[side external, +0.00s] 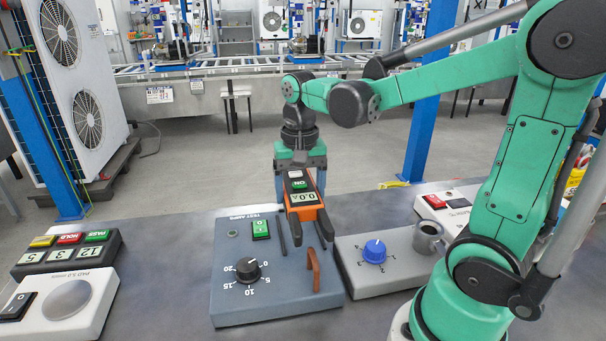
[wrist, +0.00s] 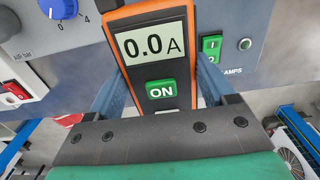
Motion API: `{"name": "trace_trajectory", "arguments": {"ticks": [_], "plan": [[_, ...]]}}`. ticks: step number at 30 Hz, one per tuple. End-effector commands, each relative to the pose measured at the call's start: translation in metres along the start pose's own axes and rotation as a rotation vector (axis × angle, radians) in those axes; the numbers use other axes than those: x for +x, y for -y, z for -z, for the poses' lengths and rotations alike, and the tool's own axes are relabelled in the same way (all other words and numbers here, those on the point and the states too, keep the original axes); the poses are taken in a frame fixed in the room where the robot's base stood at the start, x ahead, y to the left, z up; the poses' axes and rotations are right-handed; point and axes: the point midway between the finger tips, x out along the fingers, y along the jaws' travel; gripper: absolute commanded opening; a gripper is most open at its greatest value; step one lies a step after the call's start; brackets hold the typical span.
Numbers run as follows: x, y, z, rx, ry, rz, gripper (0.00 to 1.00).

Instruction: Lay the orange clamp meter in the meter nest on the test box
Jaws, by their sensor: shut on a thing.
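The orange clamp meter (side external: 302,197) is held in my gripper (side external: 301,172), above the back right part of the grey-blue test box (side external: 232,292). Dark upright strips (side external: 282,236) on the box flank the area below the meter, which looks like the meter nest. The meter partly hides this area, and I cannot tell whether it touches.
A PASS/HOLD button box (side external: 68,253) is left.

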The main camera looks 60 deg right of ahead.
Motion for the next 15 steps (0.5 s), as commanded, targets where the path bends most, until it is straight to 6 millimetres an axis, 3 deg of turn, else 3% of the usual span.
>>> {"name": "trace_trajectory", "arguments": {"ticks": [15], "plan": [[0.046, 0.0, 0.001, -0.001, 0.0, 0.0, 0.08]]}}
